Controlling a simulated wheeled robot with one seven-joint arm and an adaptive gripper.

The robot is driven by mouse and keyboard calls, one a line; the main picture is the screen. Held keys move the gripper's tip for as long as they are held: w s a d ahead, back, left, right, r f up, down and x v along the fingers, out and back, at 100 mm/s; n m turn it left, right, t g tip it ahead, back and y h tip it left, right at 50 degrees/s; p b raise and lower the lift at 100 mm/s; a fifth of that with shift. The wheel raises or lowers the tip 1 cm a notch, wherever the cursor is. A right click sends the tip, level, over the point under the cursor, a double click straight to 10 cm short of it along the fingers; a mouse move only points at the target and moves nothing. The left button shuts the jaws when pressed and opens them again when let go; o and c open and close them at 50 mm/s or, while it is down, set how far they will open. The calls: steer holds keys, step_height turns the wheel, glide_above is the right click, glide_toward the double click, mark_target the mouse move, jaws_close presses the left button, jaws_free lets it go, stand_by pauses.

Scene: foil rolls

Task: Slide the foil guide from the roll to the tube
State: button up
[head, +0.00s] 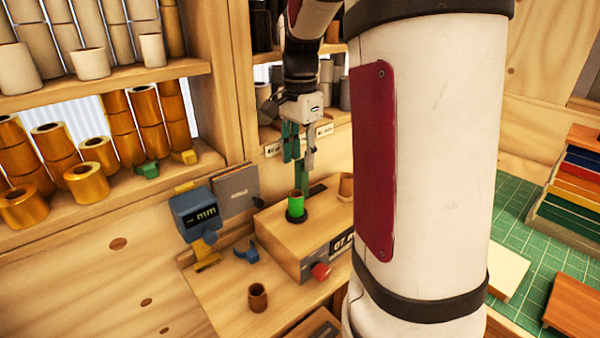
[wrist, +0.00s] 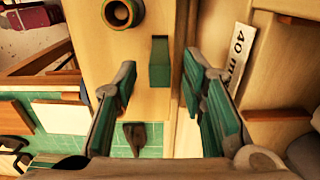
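A bright green roll (head: 297,204) with a tan core stands on a black base on top of a wooden box. A brown ring (wrist: 122,12) at the top of the wrist view looks like this roll from above. A dark green upright piece (head: 316,189), likely the foil guide, stands just behind the roll. In the wrist view it looks like the green block (wrist: 159,62) between my finger lines. A tan tube (head: 346,187) stands on the box at right, partly hidden by my arm. My gripper (head: 299,157) is open and empty, pointing down above the guide.
The wooden box (head: 275,235) has a red knob (head: 320,271). A blue display (head: 195,212), a blue clip (head: 247,252) and a brown cup (head: 258,297) stand around it. Shelves of rolls rise behind. A label (wrist: 238,55) borders the right finger in the wrist view.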

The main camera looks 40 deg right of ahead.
steer(key=shift+r, duration=2.75)
